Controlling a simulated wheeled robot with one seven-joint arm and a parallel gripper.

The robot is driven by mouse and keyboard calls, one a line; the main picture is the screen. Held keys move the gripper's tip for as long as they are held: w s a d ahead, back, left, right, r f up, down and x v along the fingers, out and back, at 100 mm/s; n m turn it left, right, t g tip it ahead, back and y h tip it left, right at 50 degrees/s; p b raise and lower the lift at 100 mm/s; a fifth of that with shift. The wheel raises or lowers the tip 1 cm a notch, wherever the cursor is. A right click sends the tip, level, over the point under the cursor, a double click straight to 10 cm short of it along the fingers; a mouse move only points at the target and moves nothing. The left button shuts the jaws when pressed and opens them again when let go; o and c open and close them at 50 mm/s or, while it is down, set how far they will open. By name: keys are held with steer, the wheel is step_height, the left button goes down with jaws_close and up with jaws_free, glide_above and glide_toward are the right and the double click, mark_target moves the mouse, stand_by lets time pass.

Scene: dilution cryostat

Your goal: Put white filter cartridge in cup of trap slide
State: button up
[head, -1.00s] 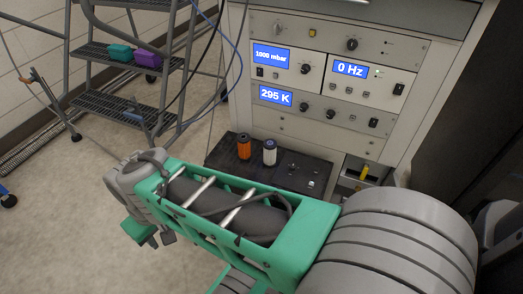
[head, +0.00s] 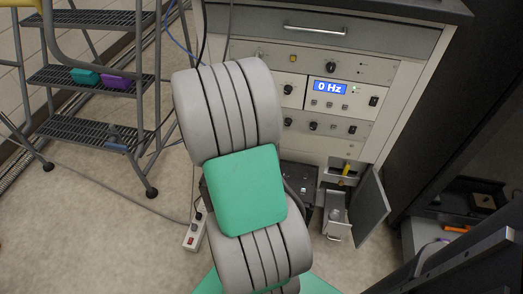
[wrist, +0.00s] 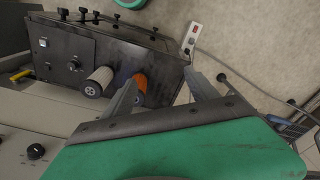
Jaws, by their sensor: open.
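In the head view my arm hides both cartridges and my gripper. The trap slide (head: 337,233) appears pulled out low in the cabinet, with a pale cup (head: 335,214) on it; the cup's inside is too small to judge.
An open cabinet door (head: 370,205) stands right of the slide, and a yellow handle (head: 346,170) is above it. Small fittings (wrist: 73,66) sit on the shelf. A power strip (head: 194,232) lies on the floor. A step ladder (head: 95,80) stands left; the floor between is mostly clear.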

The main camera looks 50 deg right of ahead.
steer(key=s+d+f+m+p, duration=0.1)
steer(key=s+d, duration=0.1)
steer(key=d, duration=0.2)
steer(key=s+d+f+m+p, duration=0.1)
steer(key=s+d, duration=0.2)
steer(key=d, duration=0.1)
steer(key=s+d+f+m+p, duration=0.1)
steer(key=s+d+m, duration=0.1)
steer(key=d, duration=0.3)
steer(key=shift+s+f+g+p, duration=0.15)
steer(key=shift+f+g+p, duration=0.15)
steer(key=shift+p, duration=0.1)
steer(key=f, duration=0.2)
steer(key=f+b, duration=0.1)
steer(key=f, duration=0.5)
steer(key=shift+s+d+f, duration=0.15)
steer(key=shift+s+d, duration=0.05)
steer(key=shift+d, duration=0.1)
jaws_close()
